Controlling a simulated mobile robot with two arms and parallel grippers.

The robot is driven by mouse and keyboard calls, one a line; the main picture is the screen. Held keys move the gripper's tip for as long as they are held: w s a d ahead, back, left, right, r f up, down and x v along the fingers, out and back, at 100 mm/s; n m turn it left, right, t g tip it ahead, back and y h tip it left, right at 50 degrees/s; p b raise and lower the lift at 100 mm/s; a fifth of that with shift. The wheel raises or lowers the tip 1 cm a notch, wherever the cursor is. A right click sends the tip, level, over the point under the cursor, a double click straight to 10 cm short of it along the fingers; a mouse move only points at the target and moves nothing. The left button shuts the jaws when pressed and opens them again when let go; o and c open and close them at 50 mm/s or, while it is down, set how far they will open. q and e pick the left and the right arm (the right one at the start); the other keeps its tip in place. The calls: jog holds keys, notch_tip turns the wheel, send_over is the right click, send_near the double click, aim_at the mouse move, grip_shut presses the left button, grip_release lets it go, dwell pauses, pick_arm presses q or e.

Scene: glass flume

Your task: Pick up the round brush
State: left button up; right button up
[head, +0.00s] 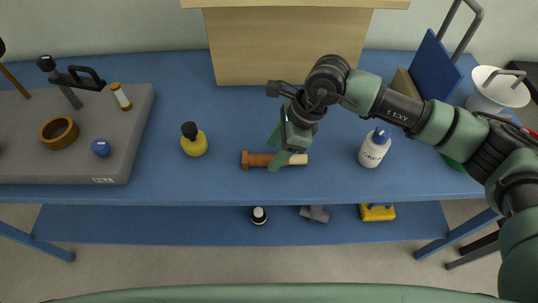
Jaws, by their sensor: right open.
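A brown and light-tan rod-like thing, which looks like the round brush (258,160), lies on its side on the blue bench top, left to right. My right gripper (277,148) comes in from the right and points down at it. Its green fingers are open; one overlaps the middle of the brush in the picture, the other shows just behind it. Part of the brush is hidden by the gripper. I cannot tell whether a finger touches it. My left gripper is not in view.
On the blue bench (210,185), a yellow bottle (194,144) stands left of the brush and a white bottle (374,150) right. A grey slab (125,150) with a wooden ring (59,133) is at left. A white bucket (495,92) is at right, a wooden box (285,50) behind.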

jog(key=shift+x, duration=1.2)
jog(key=shift+c, duration=0.3)
grip_shut()
